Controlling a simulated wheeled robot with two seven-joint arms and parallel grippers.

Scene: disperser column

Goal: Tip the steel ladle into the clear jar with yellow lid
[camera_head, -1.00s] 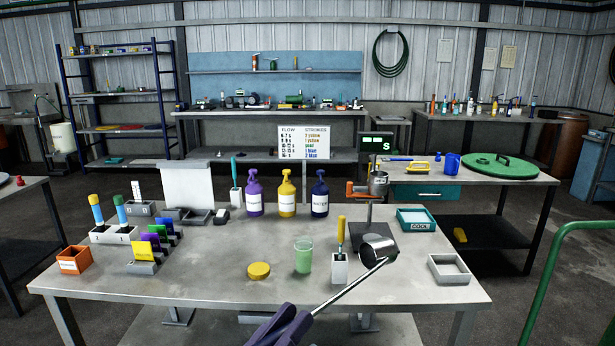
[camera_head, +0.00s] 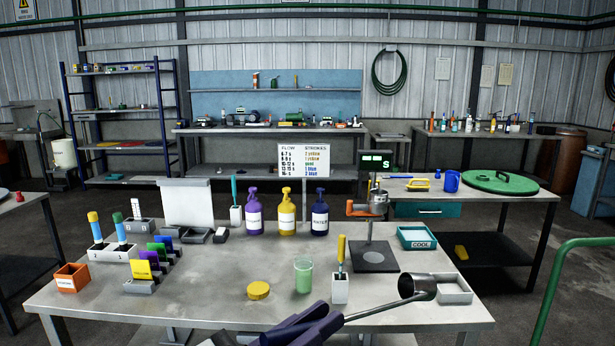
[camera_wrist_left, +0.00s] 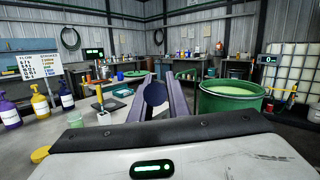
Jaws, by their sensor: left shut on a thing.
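The steel ladle (camera_head: 418,287) is held by its long handle in my left gripper (camera_head: 325,322), which is shut on it at the front of the bench. Its cup is at the right, in front of a white tray, apart from the jar. The clear jar (camera_head: 303,275) stands upright and uncovered on the bench, with pale green inside. Its yellow lid (camera_head: 258,290) lies flat to its left. In the left wrist view a dark round shape, likely the ladle cup (camera_wrist_left: 155,94), shows between my fingers. I cannot tell what the cup holds. My right gripper is not in view.
A white holder with a yellow-handled tool (camera_head: 341,255) stands just right of the jar. Behind it is a stand with a dark plate (camera_head: 374,257). The white tray (camera_head: 456,291) and a teal COOL tray (camera_head: 417,237) are at right. Bottles stand behind.

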